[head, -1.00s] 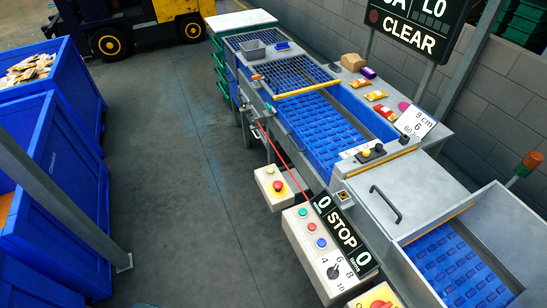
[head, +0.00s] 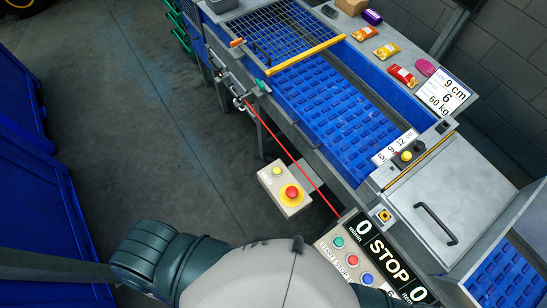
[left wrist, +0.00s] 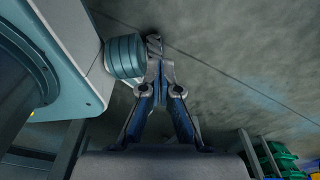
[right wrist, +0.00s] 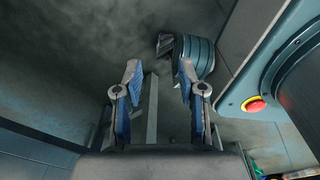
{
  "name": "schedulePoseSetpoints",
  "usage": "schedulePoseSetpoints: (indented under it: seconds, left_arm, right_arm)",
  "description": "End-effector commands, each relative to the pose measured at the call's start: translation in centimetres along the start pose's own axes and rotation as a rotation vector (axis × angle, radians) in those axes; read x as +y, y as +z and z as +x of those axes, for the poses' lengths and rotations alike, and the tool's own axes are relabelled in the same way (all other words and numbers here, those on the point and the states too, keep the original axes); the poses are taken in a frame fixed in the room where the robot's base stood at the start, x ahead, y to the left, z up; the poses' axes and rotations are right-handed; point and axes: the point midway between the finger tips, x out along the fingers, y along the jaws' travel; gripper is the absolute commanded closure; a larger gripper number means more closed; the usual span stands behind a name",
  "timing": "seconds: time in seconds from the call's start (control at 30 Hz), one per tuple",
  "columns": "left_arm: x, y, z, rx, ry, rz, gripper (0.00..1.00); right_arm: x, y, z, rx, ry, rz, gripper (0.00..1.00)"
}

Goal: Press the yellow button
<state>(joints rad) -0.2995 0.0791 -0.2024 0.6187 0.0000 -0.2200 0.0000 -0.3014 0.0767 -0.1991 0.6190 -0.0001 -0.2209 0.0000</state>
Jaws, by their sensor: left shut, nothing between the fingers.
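A small yellow button (head: 276,171) sits at the upper left of a beige control box (head: 270,181). Beside it on the same box is a red mushroom button (head: 291,193) on a yellow base. My left gripper (left wrist: 160,68) shows in the left wrist view with its fingers together and nothing between them. My right gripper (right wrist: 160,70) shows in the right wrist view with its fingers apart and empty. Neither gripper's fingers show in the head view, and the button shows in neither wrist view, so their distance to it cannot be told.
A grey panel (head: 325,247) with green, red and blue buttons stands right of the box, beside a STOP display (head: 390,250). A red cord (head: 290,155) runs past the box. Floor (head: 130,140) at left is clear.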

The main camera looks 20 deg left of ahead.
Motion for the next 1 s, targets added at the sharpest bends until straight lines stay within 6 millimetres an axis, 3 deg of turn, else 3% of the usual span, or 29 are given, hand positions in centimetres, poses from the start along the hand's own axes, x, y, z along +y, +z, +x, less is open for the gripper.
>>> schedulePoseSetpoints:
  seconds: [0.23,0.33,0.47,0.57,0.67,0.8,0.9,1.0]
  left_arm:
    - [0.8,0.2,0.0,-0.003,0.009,0.000,1.00]
    - [-0.1,0.4,-0.1,-0.006,-0.001,-0.003,1.00]
    - [-0.2,-2.3,-0.5,0.014,-0.002,-0.006,1.00]
    - [-0.3,-6.6,-2.0,0.041,-0.003,-0.011,1.00]
    - [-0.5,-11.9,-5.2,0.070,-0.006,-0.017,1.00]
    - [-0.9,-18.4,-12.4,0.114,-0.011,-0.028,1.00]
    - [-1.2,-21.6,-18.7,0.143,-0.016,-0.034,1.00]
    - [-1.4,-23.4,-24.9,0.171,-0.019,-0.031,1.00]
  right_arm:
    - [0.6,0.4,0.0,-0.006,0.007,-0.001,0.60]
    - [0.8,0.5,0.0,-0.007,0.009,-0.002,0.60]
    - [1.0,0.5,0.1,-0.006,0.011,-0.003,0.60]
    - [0.9,0.4,0.3,-0.005,0.010,-0.003,0.60]
    - [0.6,0.2,0.6,-0.002,0.007,-0.003,0.60]
    - [-0.3,-0.1,0.9,0.003,-0.003,-0.001,0.60]
    - [-0.7,-0.2,1.1,0.005,-0.008,0.000,0.60]
    - [-0.6,-0.1,1.4,0.005,-0.007,-0.001,0.60]
